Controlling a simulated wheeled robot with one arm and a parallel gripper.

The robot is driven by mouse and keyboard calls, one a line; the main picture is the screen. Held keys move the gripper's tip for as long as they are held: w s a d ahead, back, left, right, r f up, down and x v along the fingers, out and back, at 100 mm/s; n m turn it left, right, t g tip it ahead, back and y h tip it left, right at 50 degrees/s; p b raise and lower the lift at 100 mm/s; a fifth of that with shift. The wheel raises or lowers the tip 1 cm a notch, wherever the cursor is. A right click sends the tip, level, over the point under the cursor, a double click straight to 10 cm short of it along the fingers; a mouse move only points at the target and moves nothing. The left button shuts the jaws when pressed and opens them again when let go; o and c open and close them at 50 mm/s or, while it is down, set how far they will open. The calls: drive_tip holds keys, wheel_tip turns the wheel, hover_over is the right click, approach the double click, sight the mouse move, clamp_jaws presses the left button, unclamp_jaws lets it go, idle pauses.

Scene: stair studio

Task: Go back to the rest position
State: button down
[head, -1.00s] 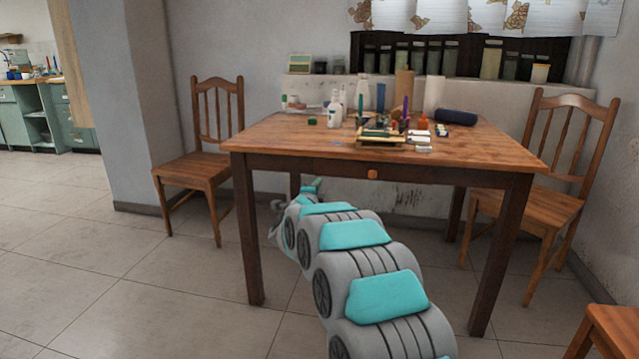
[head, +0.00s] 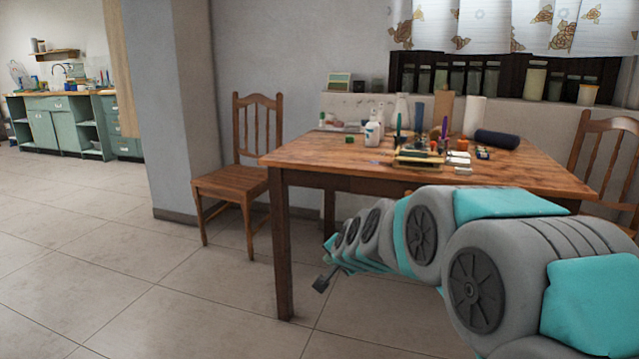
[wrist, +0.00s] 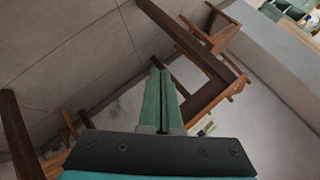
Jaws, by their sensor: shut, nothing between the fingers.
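My gripper (head: 324,280) is at the end of my outstretched arm in the head view, low and just right of the wooden table's (head: 335,169) near left leg. In the wrist view my gripper (wrist: 158,76) shows two green fingers lying together, with nothing between them. The wrist picture is tilted. The drawer front of the table is hidden behind my arm in the head view.
A wooden chair (head: 245,182) stands left of the table, another (head: 606,150) at the right. Bottles and art supplies (head: 420,150) crowd the tabletop. A pillar (head: 182,110) and green cabinets (head: 62,130) are further left. Tiled floor (head: 130,270) is clear at left.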

drive_tip(key=s+d+f+n+g+h, duration=0.1)
drive_tip(key=s+d+g, duration=0.3)
drive_tip(key=s, duration=1.1)
drive_tip(key=s+d+f+n+g+h, duration=0.1)
drive_tip(key=s+d+f+n+g, duration=0.3)
drive_tip(key=s, duration=1.1)
drive_tip(key=s+d+f+n+g+h, duration=0.1)
drive_tip(key=s+d+f+n+g, duration=0.1)
drive_tip(key=s, duration=1.4)
drive_tip(key=shift+d+f+n+g, duration=0.4)
drive_tip(key=shift+d+n+g, duration=0.4)
drive_tip(key=shift+d, duration=0.4)
